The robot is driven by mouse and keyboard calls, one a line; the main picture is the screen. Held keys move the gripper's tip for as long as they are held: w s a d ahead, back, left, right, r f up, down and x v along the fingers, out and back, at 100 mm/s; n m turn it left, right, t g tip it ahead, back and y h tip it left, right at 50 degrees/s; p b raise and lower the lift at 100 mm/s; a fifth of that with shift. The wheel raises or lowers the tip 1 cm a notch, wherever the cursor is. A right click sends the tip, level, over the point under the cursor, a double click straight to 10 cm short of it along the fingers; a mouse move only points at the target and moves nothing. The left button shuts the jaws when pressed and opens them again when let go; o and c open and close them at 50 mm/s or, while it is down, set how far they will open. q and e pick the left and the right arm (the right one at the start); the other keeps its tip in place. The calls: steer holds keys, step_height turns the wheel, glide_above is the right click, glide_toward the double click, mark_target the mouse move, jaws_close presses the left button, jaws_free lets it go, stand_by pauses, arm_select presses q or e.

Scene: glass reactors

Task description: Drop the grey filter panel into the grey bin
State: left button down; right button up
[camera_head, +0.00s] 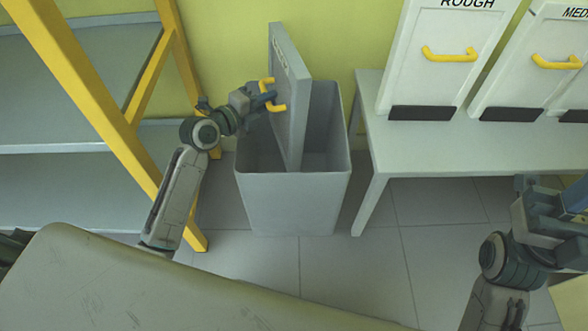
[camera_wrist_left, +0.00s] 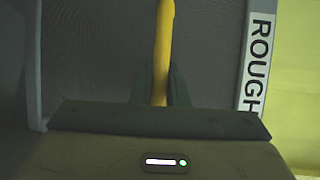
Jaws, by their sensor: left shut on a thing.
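The grey filter panel (camera_head: 290,110) is upright, edge-on to the head camera, with its lower part inside the open grey bin (camera_head: 295,208) and its upper part above the rim. I cannot tell whether its lower end touches the bin floor. My left gripper (camera_head: 268,99) is shut on the panel's yellow handle (camera_head: 272,84), at the bin's left rim. In the left wrist view, the handle (camera_wrist_left: 164,50) stands between the fingers, in front of the grey panel face and a ROUGH label (camera_wrist_left: 257,65). My right gripper (camera_head: 548,205) is at the right edge; its jaws are unclear.
A yellow-framed shelf (camera_head: 115,130) stands left of the bin. A light table (camera_head: 450,147) on the right carries white panels (camera_head: 450,50) with yellow handles, marked ROUGH and MED. Tiled floor is open before the bin. A pale surface (camera_head: 150,290) crosses the foreground.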

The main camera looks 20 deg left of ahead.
arm_select(q)
steer(key=shift+f, duration=0.2)
steer(key=c, duration=1.3)
jaws_free()
steer(key=shift+s+a, duration=0.1)
steer(key=p+v, duration=0.1)
steer(key=v, duration=0.6)
steer(key=shift+s, duration=0.15)
